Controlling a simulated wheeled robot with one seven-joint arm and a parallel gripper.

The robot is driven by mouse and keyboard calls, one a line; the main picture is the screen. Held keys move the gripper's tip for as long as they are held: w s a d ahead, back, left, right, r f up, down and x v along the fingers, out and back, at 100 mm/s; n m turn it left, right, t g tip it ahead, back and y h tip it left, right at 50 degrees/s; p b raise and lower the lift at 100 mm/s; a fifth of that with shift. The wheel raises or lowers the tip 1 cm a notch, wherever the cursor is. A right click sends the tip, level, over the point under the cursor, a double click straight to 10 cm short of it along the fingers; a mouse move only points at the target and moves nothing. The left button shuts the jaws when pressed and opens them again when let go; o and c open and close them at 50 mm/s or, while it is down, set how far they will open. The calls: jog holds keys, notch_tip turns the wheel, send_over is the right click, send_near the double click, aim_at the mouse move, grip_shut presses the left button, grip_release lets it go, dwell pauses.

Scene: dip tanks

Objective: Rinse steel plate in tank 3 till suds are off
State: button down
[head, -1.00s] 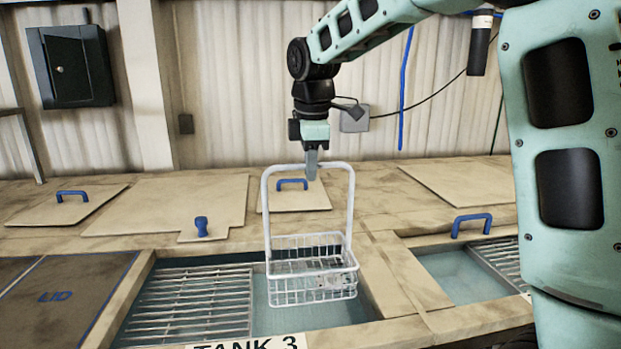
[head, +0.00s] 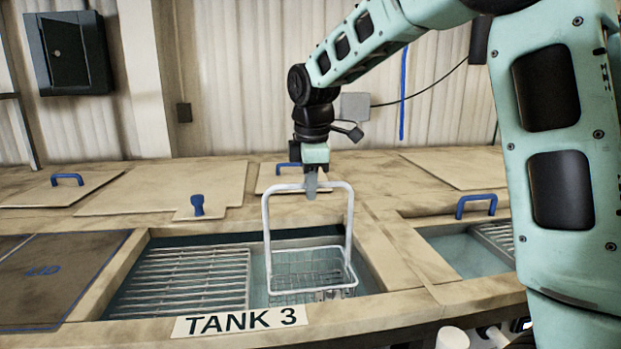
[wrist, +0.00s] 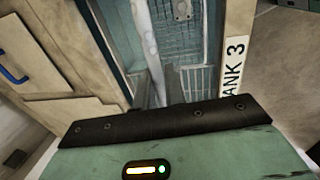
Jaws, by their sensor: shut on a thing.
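My gripper (head: 311,188) is shut on the top bar of the tall handle of a white wire basket (head: 349,232). The basket hangs upright in the open right part of tank 3 (head: 240,323), its lower part down in the water (head: 259,287). In the wrist view the pale handle (wrist: 147,40) runs up between my fingers (wrist: 163,88). A small pale, mottled shape (wrist: 182,9) shows in the basket. I cannot tell if it is the steel plate, or whether suds are on it.
A slatted metal rack (head: 190,280) fills the left part of tank 3. Another open tank (head: 450,258) lies to the right. Lids with blue handles (head: 67,180) lie along the counter behind. A brown lid (head: 45,280) covers the area at left.

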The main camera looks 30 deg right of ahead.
notch_tip(320, 180, down, 12)
jog(key=b, duration=0.6)
jog(key=shift+r, duration=0.15)
jog(key=shift+p, duration=0.75)
dwell(1.2)
jog(key=shift+d, duration=0.1)
